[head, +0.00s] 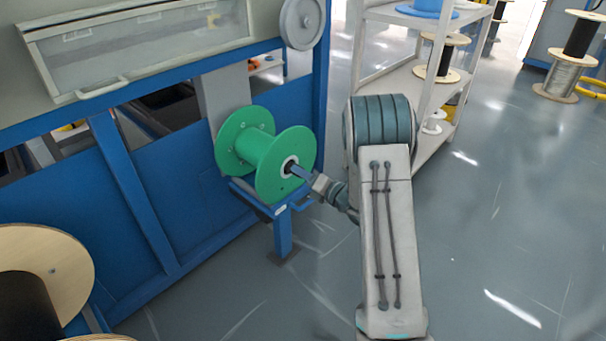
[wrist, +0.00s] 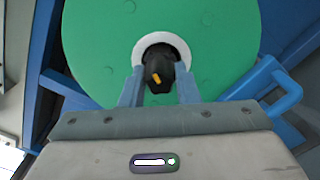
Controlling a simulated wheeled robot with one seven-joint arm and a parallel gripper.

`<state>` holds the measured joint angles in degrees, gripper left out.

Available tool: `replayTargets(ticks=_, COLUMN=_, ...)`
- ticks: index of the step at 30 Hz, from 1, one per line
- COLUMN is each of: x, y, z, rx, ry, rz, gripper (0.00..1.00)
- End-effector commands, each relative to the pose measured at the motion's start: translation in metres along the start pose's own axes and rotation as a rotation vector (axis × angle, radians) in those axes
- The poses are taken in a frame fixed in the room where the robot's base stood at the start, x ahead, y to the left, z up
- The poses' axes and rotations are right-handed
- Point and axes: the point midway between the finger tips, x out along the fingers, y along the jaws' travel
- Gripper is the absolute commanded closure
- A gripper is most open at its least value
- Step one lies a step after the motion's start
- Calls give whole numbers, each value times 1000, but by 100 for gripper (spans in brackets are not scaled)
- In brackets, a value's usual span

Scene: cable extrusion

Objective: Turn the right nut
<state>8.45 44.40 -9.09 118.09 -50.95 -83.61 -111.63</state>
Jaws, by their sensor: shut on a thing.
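The green spool (head: 282,165) sits on a blue stand in front of the blue machine frame. The right nut (wrist: 158,72) is a dark piece with a small orange mark at the centre of the spool's near face, inside a white ring. My gripper (head: 292,168) reaches the spool's hub from the right. In the wrist view my gripper (wrist: 158,88) has one finger on each side of the nut and is shut on it. The nut's far side is hidden. In the head view the fingers mostly cover the nut.
The blue stand (head: 283,235) is under the spool, with a blue handle (wrist: 287,92) close on the right in the wrist view. A white shelf rack (head: 400,75) with spools stands behind my arm. A wooden spool (head: 45,262) is at lower left.

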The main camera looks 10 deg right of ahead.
Motion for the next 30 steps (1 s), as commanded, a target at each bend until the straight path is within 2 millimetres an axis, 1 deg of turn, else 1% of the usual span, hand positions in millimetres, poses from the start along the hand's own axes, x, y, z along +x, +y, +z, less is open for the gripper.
replayTargets(ticks=30, x=-1, y=-1, z=-1, rx=968, ry=1, rz=-2, gripper=94)
